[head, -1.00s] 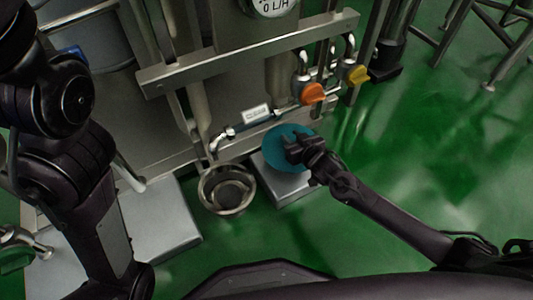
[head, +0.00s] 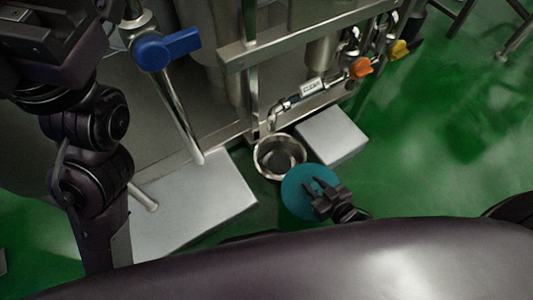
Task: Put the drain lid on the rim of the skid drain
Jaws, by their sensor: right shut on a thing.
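The drain lid (head: 298,194) is a flat teal disc. My right gripper (head: 318,200) is shut on it, near its right side. The skid drain (head: 261,168) is a round, open metal cup beside the machine's foot. Its rim shows, with a dark inside. In the picture the lid lies just below and right of the drain and slightly overlaps its lower right edge. The lid appears to be above the floor; its exact height I cannot tell. My left arm stands at the left, and its gripper fingers do not show.
A bare grey block (head: 332,136) stands right of the drain. A larger grey slab (head: 215,200) is at its left. A metal outlet pipe (head: 273,118) hangs just above the drain. A blue-handled valve (head: 166,48) is at upper left. Green floor is open at right.

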